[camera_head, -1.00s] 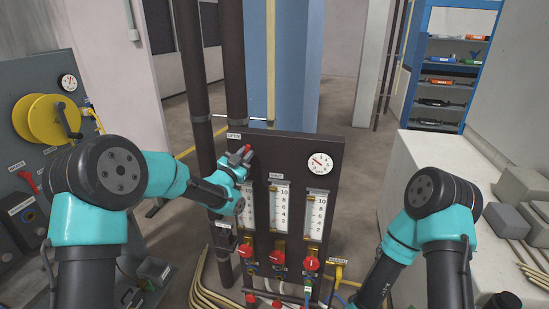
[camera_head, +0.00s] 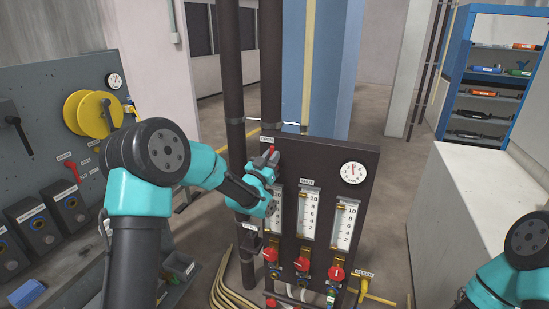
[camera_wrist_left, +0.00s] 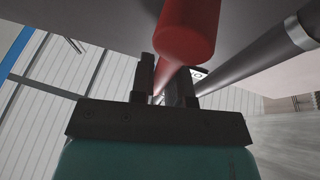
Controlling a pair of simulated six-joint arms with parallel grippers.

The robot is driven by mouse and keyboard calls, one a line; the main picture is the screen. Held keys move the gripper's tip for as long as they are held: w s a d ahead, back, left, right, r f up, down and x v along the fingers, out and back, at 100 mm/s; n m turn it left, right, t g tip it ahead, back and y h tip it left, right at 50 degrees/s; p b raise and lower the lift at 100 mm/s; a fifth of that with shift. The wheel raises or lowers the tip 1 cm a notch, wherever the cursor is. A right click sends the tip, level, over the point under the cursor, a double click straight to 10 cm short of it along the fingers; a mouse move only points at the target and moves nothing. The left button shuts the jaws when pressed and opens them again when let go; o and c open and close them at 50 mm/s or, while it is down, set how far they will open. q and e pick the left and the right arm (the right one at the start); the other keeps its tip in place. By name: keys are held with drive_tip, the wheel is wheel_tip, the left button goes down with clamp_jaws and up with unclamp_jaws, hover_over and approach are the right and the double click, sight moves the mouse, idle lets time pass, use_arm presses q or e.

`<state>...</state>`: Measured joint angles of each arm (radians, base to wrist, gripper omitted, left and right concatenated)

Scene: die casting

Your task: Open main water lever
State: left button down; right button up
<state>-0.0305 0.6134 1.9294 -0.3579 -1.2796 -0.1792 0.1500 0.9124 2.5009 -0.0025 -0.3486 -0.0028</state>
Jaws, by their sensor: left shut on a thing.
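The red lever (camera_head: 273,151) sits at the upper left corner of the dark panel (camera_head: 335,160), near a small white label. My left gripper (camera_head: 266,159) is at the lever and shut on it. In the left wrist view the red handle (camera_wrist_left: 186,32) fills the top middle, with its narrow lower part between the two dark fingertips (camera_wrist_left: 163,82). The lever's base and most of its angle are hidden by my gripper. My right gripper is out of view.
The panel carries a round gauge (camera_head: 353,173), white scales and several red knobs (camera_head: 336,273). Dark vertical pipes (camera_head: 232,80) stand behind my left gripper. A grey board with a yellow reel (camera_head: 92,113) is at left. A white counter (camera_head: 480,200) is at right.

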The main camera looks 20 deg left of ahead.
use_arm(q)
drive_tip(key=c, duration=1.1)
unclamp_jaws()
drive_tip(key=v, duration=1.7)
drive_tip(key=shift+s, duration=0.2)
drive_tip(key=s+d+f+n+g+y, duration=0.1)
drive_tip(key=s+f+n+g, duration=0.3)
drive_tip(key=f, duration=0.8)
drive_tip(key=s+d+f+m+g+y, duration=0.15)
drive_tip(key=f+g, duration=0.45)
drive_tip(key=f, duration=0.7)
drive_tip(key=s+d+f+n+g, duration=0.1)
drive_tip(key=s+f+g, duration=0.2)
drive_tip(key=s, duration=0.3)
drive_tip(key=s+d+f+n+g, duration=0.1)
drive_tip(key=s+f+g, duration=0.3)
drive_tip(key=s+f, duration=0.2)
drive_tip(key=s+d+f+n+g, duration=0.1)
drive_tip(key=s+f+g, duration=0.2)
drive_tip(key=s, duration=0.3)
drive_tip(key=shift+s+d+f+g, duration=0.1)
drive_tip(key=shift+d+f+g, duration=0.25)
drive_tip(key=shift+f, duration=0.35)
